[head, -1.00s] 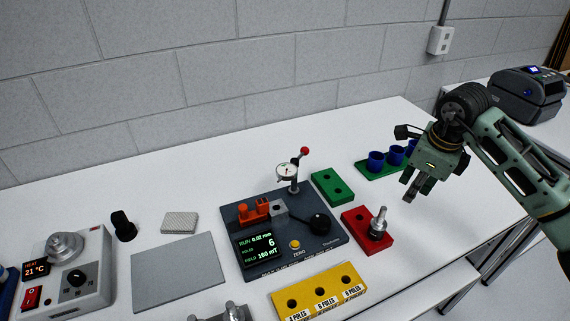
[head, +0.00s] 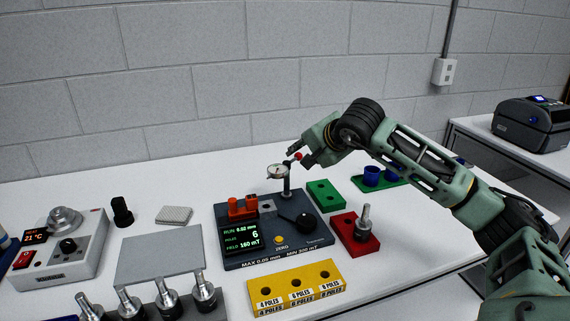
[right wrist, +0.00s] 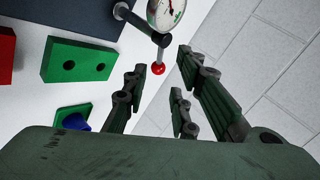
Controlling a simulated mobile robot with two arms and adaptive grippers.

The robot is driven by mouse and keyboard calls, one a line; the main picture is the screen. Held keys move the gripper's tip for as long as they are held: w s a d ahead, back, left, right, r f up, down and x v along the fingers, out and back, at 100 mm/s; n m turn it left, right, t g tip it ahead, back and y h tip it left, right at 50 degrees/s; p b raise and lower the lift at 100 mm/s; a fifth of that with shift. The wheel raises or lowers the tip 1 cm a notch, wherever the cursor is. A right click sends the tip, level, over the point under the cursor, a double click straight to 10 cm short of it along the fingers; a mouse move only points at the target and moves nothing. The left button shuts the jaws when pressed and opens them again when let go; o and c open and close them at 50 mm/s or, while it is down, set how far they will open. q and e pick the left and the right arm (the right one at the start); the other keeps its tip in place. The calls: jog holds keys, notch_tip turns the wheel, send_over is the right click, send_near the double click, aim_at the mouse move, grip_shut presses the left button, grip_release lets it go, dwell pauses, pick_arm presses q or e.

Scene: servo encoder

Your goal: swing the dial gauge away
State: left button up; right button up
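The dial gauge (head: 277,172) has a round white face and sits on a dark post (head: 287,182) at the back right of the dark test station (head: 239,263). Its short lever ends in a red ball (head: 298,156). My right gripper (head: 308,157) is at the red ball, coming from the right. In the right wrist view the gauge (right wrist: 166,12) is at the top, and the red ball (right wrist: 159,71) shows between the spread fingers of my right gripper (right wrist: 160,72). The fingers are open and do not visibly clamp the ball. My left gripper is not in view.
A green two-hole block (head: 326,195), a red block (head: 357,240) holding a metal shaft piece, and a yellow pole block (head: 293,288) surround the station. Blue cups (head: 371,176) stand on a green rack behind my right arm. Several metal shaft pieces (head: 166,291) stand in front.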

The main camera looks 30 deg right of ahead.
aim_at(295, 159)
jog(key=x, duration=0.4)
jog(key=shift+w+f, duration=0.25)
jog(key=shift+f, duration=0.05)
jog(key=shift+x, duration=0.75)
grip_shut()
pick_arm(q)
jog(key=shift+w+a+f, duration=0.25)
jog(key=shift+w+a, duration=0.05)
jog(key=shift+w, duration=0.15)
pick_arm(e)
jog(key=shift+f, duration=0.1)
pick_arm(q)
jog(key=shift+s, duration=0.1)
